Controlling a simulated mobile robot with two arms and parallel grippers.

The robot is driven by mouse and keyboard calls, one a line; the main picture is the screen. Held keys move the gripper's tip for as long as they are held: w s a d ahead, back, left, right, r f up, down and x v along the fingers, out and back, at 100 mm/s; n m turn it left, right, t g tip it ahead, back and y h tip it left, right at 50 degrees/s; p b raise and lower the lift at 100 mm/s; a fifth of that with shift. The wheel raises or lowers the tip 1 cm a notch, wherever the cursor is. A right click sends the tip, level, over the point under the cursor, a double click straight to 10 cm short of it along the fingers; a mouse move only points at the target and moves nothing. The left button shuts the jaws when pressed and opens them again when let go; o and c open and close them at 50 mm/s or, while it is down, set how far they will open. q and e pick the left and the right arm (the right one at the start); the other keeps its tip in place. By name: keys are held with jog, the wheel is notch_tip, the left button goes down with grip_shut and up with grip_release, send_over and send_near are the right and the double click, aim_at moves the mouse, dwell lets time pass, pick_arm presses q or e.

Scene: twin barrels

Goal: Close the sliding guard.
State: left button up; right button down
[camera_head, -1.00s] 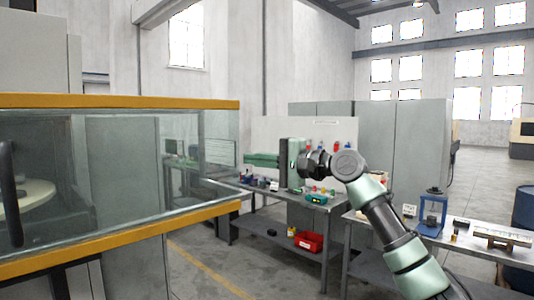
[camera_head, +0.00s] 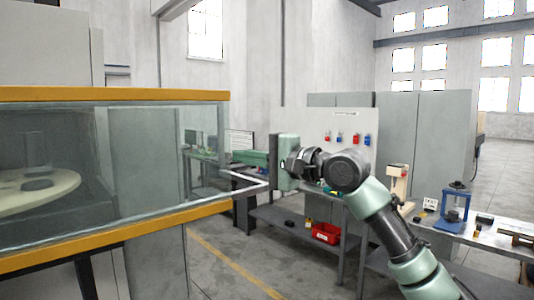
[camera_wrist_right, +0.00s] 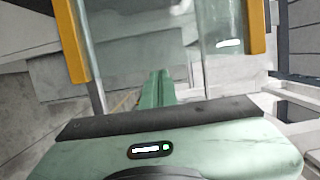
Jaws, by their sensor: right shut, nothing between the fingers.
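The sliding guard is a clear panel (camera_head: 150,165) between orange rails at the left of the head view. A thin pale bar (camera_head: 245,187) juts from its right end. My right gripper (camera_head: 236,157) is just right of the guard's right end in the picture, its green fingers pointing left. They are shut and empty; contact with the guard is not clear. In the right wrist view the shut fingers (camera_wrist_right: 158,88) point toward clear panes (camera_wrist_right: 140,35) with orange edges on both sides. My left gripper is not in view.
Behind the panel is a pale round table (camera_head: 40,190) with a dark piece on it. A workbench (camera_head: 285,222) with a red bin (camera_head: 326,233) below stands behind my right arm. A blue press (camera_head: 454,205) is on the right bench. Floor between machine and benches looks clear.

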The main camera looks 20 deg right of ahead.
aim_at(132, 171)
jog(key=s+a, duration=0.2)
jog(key=a, duration=0.5)
jog(key=s+a+p, duration=0.1)
jog(key=s+a, duration=0.2)
jog(key=a, duration=0.4)
jog(key=s+a, duration=0.2)
jog(key=a, duration=0.5)
jog(key=shift+s+p, duration=0.3)
jog(key=shift+s, duration=0.05)
